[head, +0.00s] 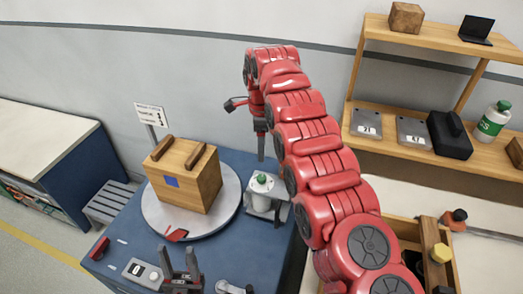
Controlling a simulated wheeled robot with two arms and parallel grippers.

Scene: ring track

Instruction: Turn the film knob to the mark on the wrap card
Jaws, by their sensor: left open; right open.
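The wrap card (149,115) stands on a thin post behind the turntable, with small text lines and dark marks too small to read. A white cylinder with a green top (262,190) sits in a grey holder at the turntable's right. I cannot tell which part is the film knob. My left gripper (179,253) is open at the bottom, in front of the turntable, its fingers apart and empty.
A wooden box (184,175) with a blue patch sits on the round turntable (158,215), on a blue table (262,245). A grey box marked 0 (140,273) is at the front left. Wooden shelves (440,36) stand at the right; a wooden tray (405,232) is below.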

